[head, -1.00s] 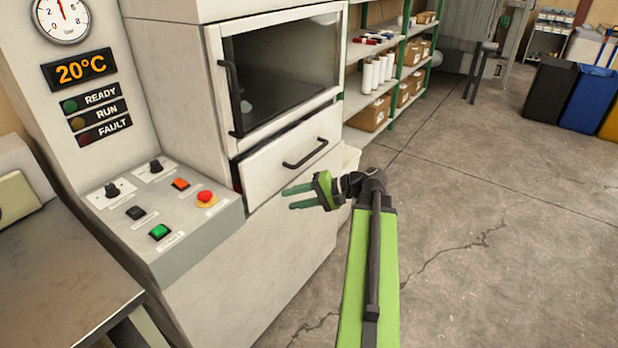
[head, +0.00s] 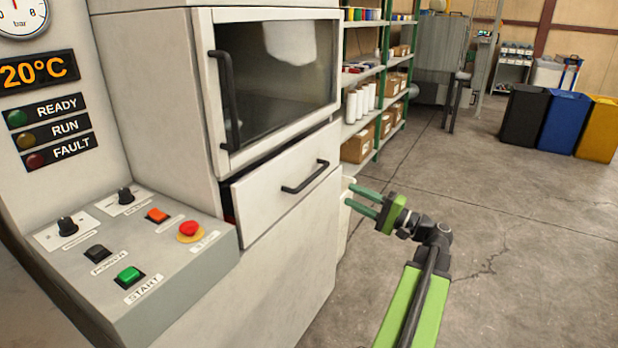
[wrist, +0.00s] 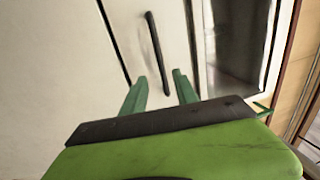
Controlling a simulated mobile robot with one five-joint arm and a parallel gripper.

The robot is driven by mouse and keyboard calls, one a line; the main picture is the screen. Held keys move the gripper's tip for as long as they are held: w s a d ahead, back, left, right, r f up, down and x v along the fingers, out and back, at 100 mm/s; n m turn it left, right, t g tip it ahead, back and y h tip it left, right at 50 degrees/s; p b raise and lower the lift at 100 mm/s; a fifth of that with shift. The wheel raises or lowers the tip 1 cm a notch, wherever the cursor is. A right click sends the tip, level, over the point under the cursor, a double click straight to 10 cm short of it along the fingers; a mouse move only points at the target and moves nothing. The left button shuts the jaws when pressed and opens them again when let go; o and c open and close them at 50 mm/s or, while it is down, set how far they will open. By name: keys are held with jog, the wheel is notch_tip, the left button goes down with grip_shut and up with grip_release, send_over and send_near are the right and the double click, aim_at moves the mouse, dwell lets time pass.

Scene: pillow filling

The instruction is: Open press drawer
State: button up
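The press drawer (head: 265,205) is a pale grey front below the press window. A dark gap with a bit of red shows at its left edge, so it appears to stand slightly out. Its dark bar handle (head: 305,177) is on the front. My gripper (head: 349,192) is to the right of the drawer in the head view, its two green fingers apart with nothing between them. In the wrist view, the handle (wrist: 154,40) lies beyond the open fingertips (wrist: 159,77); I see no contact.
The press door (head: 215,95) with its window and upright handle is above the drawer. A control panel (head: 130,250) with buttons juts out at left. Shelves (head: 362,125) stand behind, bins (head: 568,122) at far right. The floor (head: 540,260) at right is open.

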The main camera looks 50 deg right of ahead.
aim_at(313, 175)
jog(key=p+x, duration=0.2)
jog(key=x, duration=1.2)
jog(key=shift+w+a, duration=0.1)
jog(key=shift+c, duration=0.4)
grip_shut()
